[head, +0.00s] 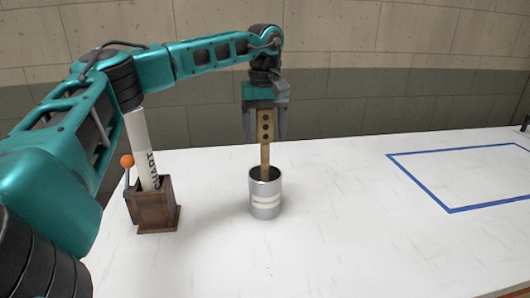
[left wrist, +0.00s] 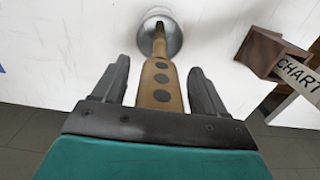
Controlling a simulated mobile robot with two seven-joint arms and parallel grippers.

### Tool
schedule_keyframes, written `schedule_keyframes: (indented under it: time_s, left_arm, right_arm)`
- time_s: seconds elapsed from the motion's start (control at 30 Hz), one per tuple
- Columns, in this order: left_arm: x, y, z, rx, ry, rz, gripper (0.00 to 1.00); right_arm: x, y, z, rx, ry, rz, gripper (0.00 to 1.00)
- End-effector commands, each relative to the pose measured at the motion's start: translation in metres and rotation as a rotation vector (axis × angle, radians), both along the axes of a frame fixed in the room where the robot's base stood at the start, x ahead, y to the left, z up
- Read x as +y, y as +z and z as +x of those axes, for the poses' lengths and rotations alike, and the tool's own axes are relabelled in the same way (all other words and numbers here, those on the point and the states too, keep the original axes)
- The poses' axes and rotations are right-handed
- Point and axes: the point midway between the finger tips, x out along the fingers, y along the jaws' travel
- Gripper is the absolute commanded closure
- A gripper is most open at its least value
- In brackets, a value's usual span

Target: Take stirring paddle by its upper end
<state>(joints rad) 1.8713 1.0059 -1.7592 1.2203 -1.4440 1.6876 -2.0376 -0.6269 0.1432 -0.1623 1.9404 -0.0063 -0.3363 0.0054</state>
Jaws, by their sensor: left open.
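The stirring paddle (head: 265,152) is a flat wooden stick with dark round holes or dots near its upper end. It stands upright in a metal can (head: 265,197) with a pale label on the white table. My left gripper (head: 265,137) is above the can, pointing down, with its fingers on either side of the paddle's upper end. In the left wrist view the paddle (left wrist: 160,85) lies between the open fingers of the left gripper (left wrist: 160,80), with a gap on both sides. The can (left wrist: 160,32) shows beyond it. My right gripper is not in view.
A brown wooden box (head: 153,206) holding a white rolled chart (head: 142,150) stands left of the can, with an orange-knobbed lever (head: 127,161) at its side. A blue tape outline (head: 450,210) marks an empty area on the right. The table between is clear.

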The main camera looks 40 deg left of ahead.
Motion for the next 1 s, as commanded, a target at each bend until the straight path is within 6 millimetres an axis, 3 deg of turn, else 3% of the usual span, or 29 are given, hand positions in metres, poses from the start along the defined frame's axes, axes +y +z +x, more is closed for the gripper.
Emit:
schedule_keyframes:
  time_s: [0.23, 1.0]
  left_arm:
    - [-0.0001, -0.0012, -0.0001, 0.000, 0.000, 0.000, 0.30]
    - [-0.0003, -0.0005, 0.0002, -0.001, -0.001, -0.001, 1.00]
  right_arm:
    - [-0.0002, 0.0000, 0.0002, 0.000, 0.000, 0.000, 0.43]
    - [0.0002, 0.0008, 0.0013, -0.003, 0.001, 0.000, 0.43]
